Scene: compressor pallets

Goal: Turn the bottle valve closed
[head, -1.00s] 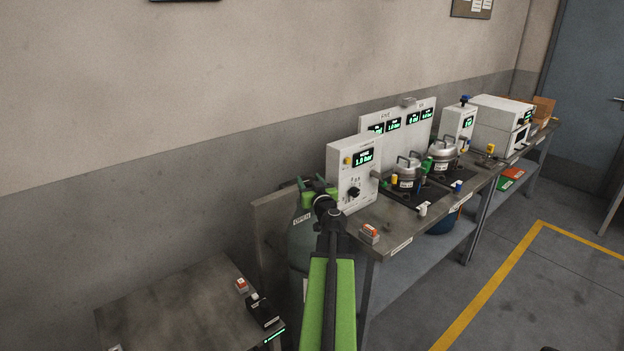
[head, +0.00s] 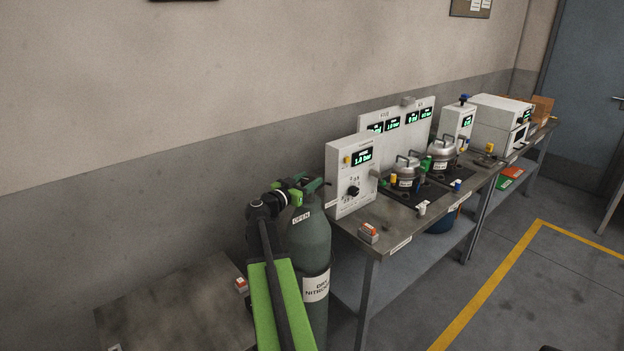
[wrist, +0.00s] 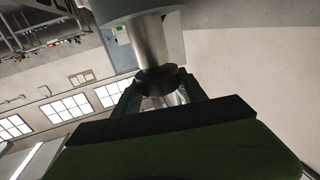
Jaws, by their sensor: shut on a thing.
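The dark green nitrogen bottle (head: 314,243) stands upright at the left end of the workbench, with an "OPEN" tag near its top and a dry nitrogen label lower down. My gripper (head: 308,184) is at the bottle's top, reaching in from the left. In the wrist view my gripper (wrist: 162,90) has its two green fingers on either side of the dark round bottle valve (wrist: 157,76), shut on it. A silvery neck joins the valve to the bottle body (wrist: 125,8). The valve is mostly hidden by my gripper in the head view.
The metal workbench (head: 395,222) beside the bottle carries a white gauge box (head: 345,195), reading about 1.0 bar, and two silver pots. A low table (head: 170,310) is at lower left. The wall is close behind.

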